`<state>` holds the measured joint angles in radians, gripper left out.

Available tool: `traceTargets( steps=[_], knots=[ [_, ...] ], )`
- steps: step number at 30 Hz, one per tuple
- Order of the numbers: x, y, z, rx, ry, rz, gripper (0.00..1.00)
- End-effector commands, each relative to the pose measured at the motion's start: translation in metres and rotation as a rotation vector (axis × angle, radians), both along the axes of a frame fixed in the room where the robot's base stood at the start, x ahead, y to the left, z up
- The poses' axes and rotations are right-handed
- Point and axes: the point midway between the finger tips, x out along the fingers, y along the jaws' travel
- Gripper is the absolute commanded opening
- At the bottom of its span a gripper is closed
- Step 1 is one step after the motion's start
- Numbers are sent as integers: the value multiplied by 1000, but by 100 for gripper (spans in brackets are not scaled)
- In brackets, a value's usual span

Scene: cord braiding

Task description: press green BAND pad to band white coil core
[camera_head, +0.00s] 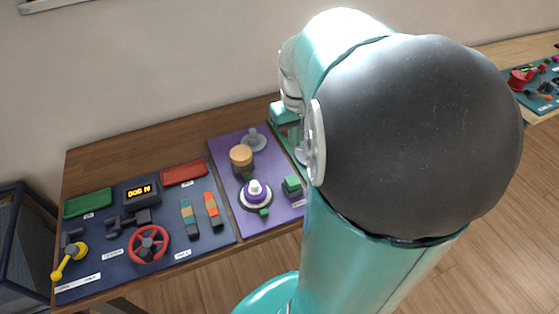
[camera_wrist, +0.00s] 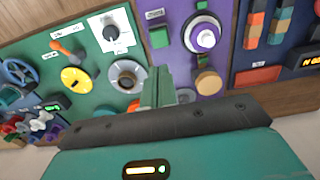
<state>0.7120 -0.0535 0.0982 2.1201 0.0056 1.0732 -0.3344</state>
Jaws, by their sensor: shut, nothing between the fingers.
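The coil (camera_head: 255,194) stands on a dark round base on the purple panel (camera_head: 226,160), with white and purple rings. In the wrist view the coil (camera_wrist: 203,36) lies right of the green pad (camera_wrist: 158,37), which has a label beside it. The green pad (camera_head: 292,186) is right of the coil in the head view. My gripper (camera_wrist: 158,72) is shut and empty. In the wrist view its fingertips appear just below the pad, near the purple panel's edge; I cannot tell if they touch anything. In the head view my arm hides the fingers.
A tan cylinder (camera_head: 241,157) and a grey post (camera_head: 253,140) stand behind the coil. The blue panel (camera_head: 215,236) at left carries a red wheel (camera_head: 148,244), a yellow lever and sliders. A green panel (camera_wrist: 90,80) with knobs adjoins the purple one.

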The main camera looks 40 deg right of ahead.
Motion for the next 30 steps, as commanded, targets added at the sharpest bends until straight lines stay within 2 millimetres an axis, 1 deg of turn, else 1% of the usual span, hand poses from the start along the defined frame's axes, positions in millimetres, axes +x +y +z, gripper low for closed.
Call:
traceTargets(
  steps=[11, 14, 16, 20, 30],
  knots=[
    [-1, -3, -1, 2, 2, -8, 0],
    [-1, -3, -4, 2, 2, -8, 0],
    [-2, -3, -11, 3, 3, -8, 0],
    [-2, -2, -30, 4, 5, -6, 0],
    [-2, -2, -98, 5, 5, -5, 0]
  ],
)
